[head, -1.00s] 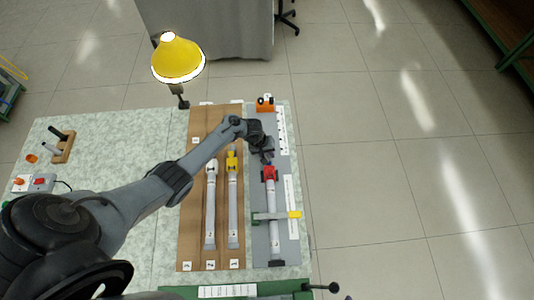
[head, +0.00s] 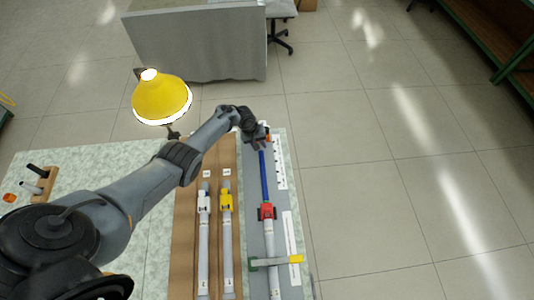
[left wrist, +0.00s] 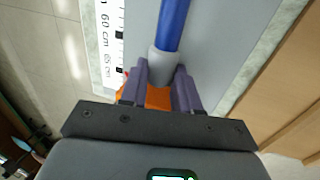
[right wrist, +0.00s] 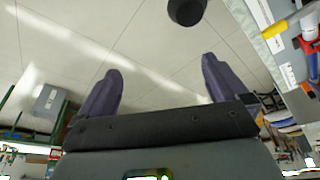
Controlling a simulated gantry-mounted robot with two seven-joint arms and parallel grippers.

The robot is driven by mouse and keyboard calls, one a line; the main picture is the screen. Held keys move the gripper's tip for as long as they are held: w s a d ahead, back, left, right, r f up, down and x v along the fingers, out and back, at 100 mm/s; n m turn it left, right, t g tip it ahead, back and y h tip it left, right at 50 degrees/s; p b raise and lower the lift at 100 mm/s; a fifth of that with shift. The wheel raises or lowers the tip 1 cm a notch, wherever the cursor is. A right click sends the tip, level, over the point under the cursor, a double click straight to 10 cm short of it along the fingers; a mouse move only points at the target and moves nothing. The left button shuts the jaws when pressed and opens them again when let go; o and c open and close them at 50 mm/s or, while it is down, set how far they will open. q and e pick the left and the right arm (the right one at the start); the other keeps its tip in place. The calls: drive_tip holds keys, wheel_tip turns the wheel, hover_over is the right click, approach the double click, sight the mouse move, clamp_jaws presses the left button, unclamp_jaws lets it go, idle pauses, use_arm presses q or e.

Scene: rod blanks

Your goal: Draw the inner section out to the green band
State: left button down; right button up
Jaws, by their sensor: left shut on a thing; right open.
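The inner section (head: 264,178) is a blue rod drawn out of the red collar (head: 267,211) on the grey outer tube (head: 272,238). My left gripper (head: 259,145) is at the rod's far end. In the left wrist view, its fingers (left wrist: 162,80) are shut on the rod's grey end piece (left wrist: 161,64), with the blue length (left wrist: 174,22) running away from it. No green band shows on the visible blue length.
A green clamp with a yellow handle (head: 296,259) crosses the outer tube. White-collared (head: 204,202) and yellow-collared (head: 226,200) rods lie on the brown board.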

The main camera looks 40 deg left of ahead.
use_arm(q)
drive_tip(key=shift+w+a, duration=0.25)
drive_tip(key=shift+a, duration=0.05)
use_arm(e)
drive_tip(key=shift+s+d+f, duration=0.25)
drive_tip(key=shift+d, duration=0.15)
use_arm(q)
drive_tip(key=c, duration=0.8)
unclamp_jaws()
use_arm(e)
drive_tip(key=shift+w+a+r, duration=0.1)
use_arm(q)
drive_tip(key=shift+a+r+p, duration=0.1)
drive_tip(key=shift+r+p, duration=0.3)
drive_tip(key=shift+r, duration=0.15)
drive_tip(key=p+v, duration=0.4)
drive_tip(key=v, duration=0.2)
drive_tip(key=shift+s+r, duration=0.2)
use_arm(e)
drive_tip(key=shift+r, duration=2.4)
